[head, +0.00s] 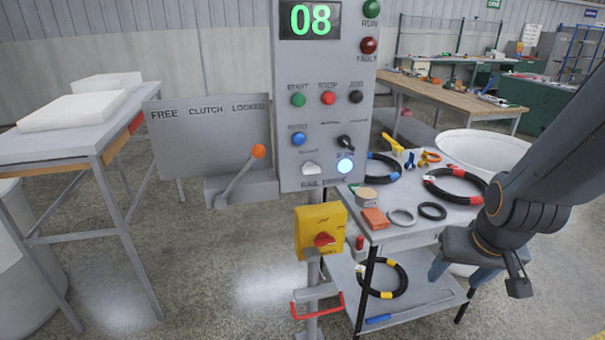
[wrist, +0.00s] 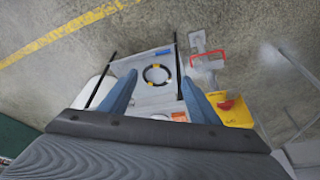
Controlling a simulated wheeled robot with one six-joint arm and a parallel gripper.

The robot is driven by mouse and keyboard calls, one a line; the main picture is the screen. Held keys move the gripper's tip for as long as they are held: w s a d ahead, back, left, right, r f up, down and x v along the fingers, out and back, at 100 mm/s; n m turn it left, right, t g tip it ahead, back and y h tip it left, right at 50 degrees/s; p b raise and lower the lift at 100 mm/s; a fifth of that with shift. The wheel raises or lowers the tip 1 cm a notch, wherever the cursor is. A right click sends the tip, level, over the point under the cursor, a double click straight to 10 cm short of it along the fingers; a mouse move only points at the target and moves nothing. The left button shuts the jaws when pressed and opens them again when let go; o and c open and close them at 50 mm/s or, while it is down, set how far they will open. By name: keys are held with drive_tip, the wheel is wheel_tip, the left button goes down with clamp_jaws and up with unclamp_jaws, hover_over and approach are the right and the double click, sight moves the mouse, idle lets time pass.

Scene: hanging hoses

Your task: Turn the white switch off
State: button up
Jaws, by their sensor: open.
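A grey control panel (head: 322,120) stands upright in the head view. A white switch (head: 311,169) sits at its lower left, just above the RAIL DRIVE label. Its exact tilt is too small to tell. A round lamp (head: 345,167) to its right glows bluish white. My gripper (head: 478,279) is open and empty at the lower right of the head view, right of and below the panel, well apart from the switch. In the wrist view my gripper (wrist: 160,85) points down over the cart's shelf. The white switch does not show there.
An orange-knobbed clutch lever (head: 258,152) stands left of the panel. A yellow box with a red knob (head: 322,238) is mounted below it. A cart (head: 400,239) with hoses and small parts stands between my gripper and the panel's post. The space in front of the panel is clear.

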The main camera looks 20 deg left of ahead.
drive_tip(key=w+a+n+t+y+b, duration=0.1)
drive_tip(key=w+a+n+t, duration=0.15)
drive_tip(key=w+a, duration=0.5)
drive_tip(key=n+t+y+b, duration=0.2)
drive_tip(key=n+t+y, duration=0.1)
drive_tip(key=t+y, duration=0.55)
approach(313, 171)
drive_tip(key=x, duration=0.2)
drive_tip(key=p+x, duration=0.1)
drive_tip(key=x, duration=0.6)
drive_tip(key=shift+p, duration=0.35)
drive_tip(key=c, duration=1.1)
drive_tip(key=shift+o, duration=0.2)
